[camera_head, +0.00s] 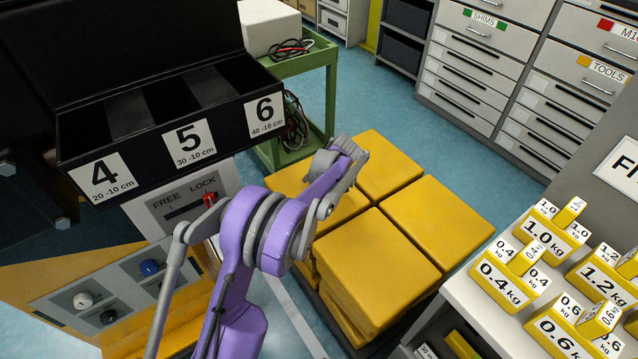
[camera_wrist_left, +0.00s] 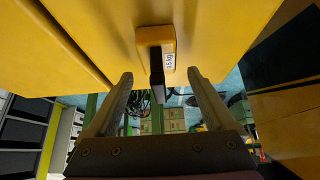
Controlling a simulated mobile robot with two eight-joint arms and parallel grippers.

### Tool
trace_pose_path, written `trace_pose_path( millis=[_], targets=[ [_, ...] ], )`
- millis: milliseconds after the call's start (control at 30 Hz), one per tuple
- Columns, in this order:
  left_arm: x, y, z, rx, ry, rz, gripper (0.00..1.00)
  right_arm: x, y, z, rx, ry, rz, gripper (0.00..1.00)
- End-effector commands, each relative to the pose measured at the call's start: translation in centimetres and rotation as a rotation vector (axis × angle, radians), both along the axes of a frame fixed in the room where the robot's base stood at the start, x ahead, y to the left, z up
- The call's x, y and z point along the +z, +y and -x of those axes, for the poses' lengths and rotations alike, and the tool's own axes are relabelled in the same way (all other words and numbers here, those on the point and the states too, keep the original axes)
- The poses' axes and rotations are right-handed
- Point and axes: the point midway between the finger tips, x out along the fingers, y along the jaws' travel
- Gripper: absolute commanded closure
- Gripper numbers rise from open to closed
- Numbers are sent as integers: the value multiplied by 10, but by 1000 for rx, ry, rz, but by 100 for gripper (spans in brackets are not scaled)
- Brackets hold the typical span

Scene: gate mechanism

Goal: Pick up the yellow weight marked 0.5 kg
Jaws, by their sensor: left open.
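A small yellow weight (camera_wrist_left: 155,38) with a dark lower part shows in the left wrist view, against a large yellow surface. Its white label is turned sideways and small; it seems to read 0.5 kg. My left gripper (camera_wrist_left: 160,74) is open, its two fingers on either side of the weight's line and empty between them. The weight lies just beyond the fingertips; I cannot tell the exact gap. In the head view my purple left arm reaches over the yellow blocks, its end (camera_head: 345,155) above them. The weight cannot be made out there. My right gripper is not in view.
Large yellow blocks (camera_head: 410,222) are stacked under my arm. A black bin row (camera_head: 188,142) marked 4, 5, 6 and a FREE/LOCK panel (camera_head: 165,205) stand left. A grey shelf (camera_head: 462,290) with other marked weights stands right. A green cart (camera_head: 328,75) is behind.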

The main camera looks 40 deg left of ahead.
Motion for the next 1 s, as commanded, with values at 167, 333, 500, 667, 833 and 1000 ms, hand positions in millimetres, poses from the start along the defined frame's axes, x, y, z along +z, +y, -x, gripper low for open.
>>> trace_pose_path(
  millis=[167, 333, 500, 667, 833, 1000],
  targets=[
    [-19, 11, -3, 0, 0, 0, 12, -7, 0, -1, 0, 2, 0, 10],
    [-19, 11, -3, -1, 1, 0, 12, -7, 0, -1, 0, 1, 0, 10],
    [-19, 11, -3, -1, 1, 0, 38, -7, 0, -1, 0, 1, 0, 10],
    [-18, 11, -3, -1, 1, 0, 66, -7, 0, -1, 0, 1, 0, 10],
    [-18, 11, -3, -1, 1, 0, 97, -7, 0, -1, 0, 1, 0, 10],
    [-18, 11, -3, -1, 1, 0, 100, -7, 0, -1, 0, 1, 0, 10]
  ],
)
